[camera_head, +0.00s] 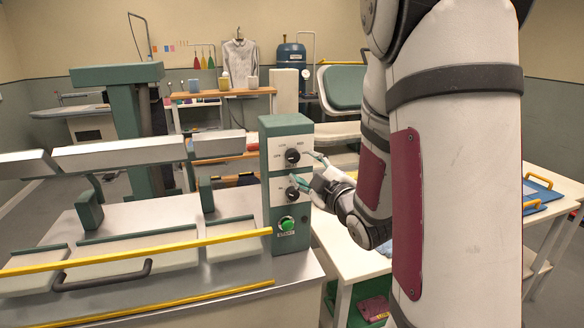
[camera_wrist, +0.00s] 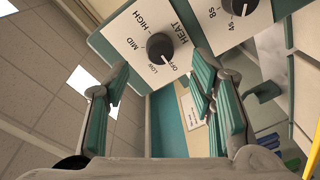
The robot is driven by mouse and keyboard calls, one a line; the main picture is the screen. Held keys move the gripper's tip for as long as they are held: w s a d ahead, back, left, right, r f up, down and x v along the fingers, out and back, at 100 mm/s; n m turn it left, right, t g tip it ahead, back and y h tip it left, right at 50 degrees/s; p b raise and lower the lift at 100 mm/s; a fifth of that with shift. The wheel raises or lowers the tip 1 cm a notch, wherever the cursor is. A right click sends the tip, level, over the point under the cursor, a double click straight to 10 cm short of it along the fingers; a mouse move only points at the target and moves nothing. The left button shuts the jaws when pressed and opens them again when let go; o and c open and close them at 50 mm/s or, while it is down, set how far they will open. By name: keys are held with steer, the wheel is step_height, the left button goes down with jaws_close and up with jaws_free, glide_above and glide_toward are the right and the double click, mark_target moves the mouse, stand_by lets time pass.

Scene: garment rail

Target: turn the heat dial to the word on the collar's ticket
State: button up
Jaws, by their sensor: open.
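The heat dial (camera_wrist: 160,46) is a dark round knob on a white plate with OFF, LOW, MID and HIGH around it. Its pointer appears to be on the side of OFF and LOW; I cannot tell the exact mark. In the head view the upper dial (camera_head: 292,155) on the green control box (camera_head: 287,124) appears to be this one. My gripper (camera_wrist: 160,76) is open, with its green fingers either side of the dial, apparently short of it. My gripper (camera_head: 307,168) also shows right of the panel in the head view. I cannot make out a collar ticket.
A second dial (camera_wrist: 240,5) with 4s and 8s sits beside the heat plate. A green start button (camera_head: 286,223) is low on the box. A yellow bar (camera_head: 150,251) crosses the press. A grey shirt (camera_head: 239,62) stands at the back. A white table (camera_head: 345,245) lies under my arm.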

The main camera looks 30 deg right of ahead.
mark_target(296, 158)
steer(key=shift+w+d+b, duration=0.2)
steer(key=shift+w+b, duration=0.1)
steer(key=shift+w, duration=0.75)
steer(key=shift+w+d+b, duration=0.2)
steer(key=shift+w+b, duration=0.1)
steer(key=shift+w, duration=0.8)
steer(key=shift+w+d+b, duration=0.2)
steer(key=shift+w+b, duration=0.1)
steer(key=shift+w, duration=0.75)
steer(key=c, duration=1.2)
